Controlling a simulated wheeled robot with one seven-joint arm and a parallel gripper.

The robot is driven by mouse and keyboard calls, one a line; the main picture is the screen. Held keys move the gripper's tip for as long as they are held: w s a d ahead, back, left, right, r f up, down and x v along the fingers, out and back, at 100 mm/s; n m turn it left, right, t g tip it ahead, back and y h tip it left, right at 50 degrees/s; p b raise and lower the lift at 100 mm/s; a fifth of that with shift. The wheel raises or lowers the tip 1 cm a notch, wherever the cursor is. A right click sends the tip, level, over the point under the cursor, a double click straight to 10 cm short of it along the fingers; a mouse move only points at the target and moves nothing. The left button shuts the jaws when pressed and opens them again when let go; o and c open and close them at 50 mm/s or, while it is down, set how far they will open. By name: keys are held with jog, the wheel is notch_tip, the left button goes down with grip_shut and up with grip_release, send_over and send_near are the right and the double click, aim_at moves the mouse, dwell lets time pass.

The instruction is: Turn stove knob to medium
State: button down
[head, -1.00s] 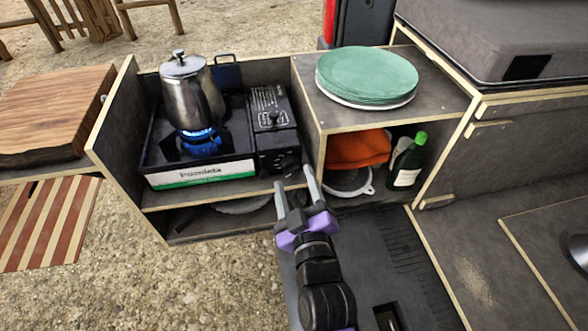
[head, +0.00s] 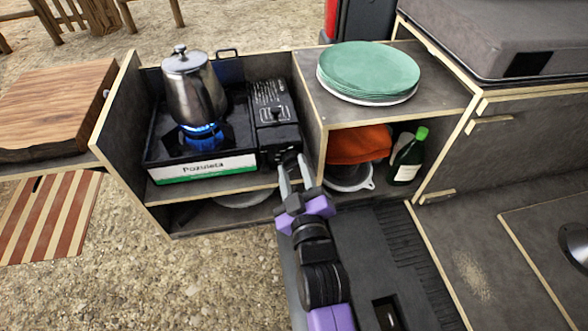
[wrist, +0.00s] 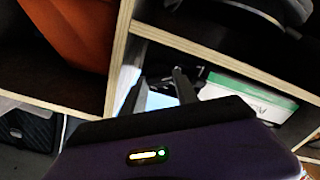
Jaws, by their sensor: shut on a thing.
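The camping stove (head: 272,100) sits in the wooden side cabinet with its burner lit by a blue flame (head: 202,134). A steel kettle (head: 194,92) stands over the burner. The dark stove knob (head: 288,157) is on the stove's right front face. My gripper (head: 294,163) reaches up to that face, its fingers shut on the knob. In the wrist view the gripper fingers (wrist: 160,88) point at the stove front, and the knob is too dark there to make out. The knob's setting cannot be read.
A wooden divider (head: 315,130) stands close to the right of my gripper. Green plates (head: 368,70) sit on the shelf above, with an orange cloth (head: 358,146) and a green bottle (head: 408,157) below. A cutting board (head: 50,105) lies left of the cabinet.

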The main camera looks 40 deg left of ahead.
jog(key=shift+m, duration=0.3)
jog(key=m, duration=0.5)
jog(key=shift+p, duration=0.35)
jog(key=m+p, duration=0.1)
jog(key=m, duration=0.4)
jog(key=shift+w+d, duration=0.1)
jog(key=shift+d, duration=0.05)
jog(key=shift+m, duration=0.4)
jog(key=c, duration=0.9)
grip_release()
jog(key=shift+c, duration=0.2)
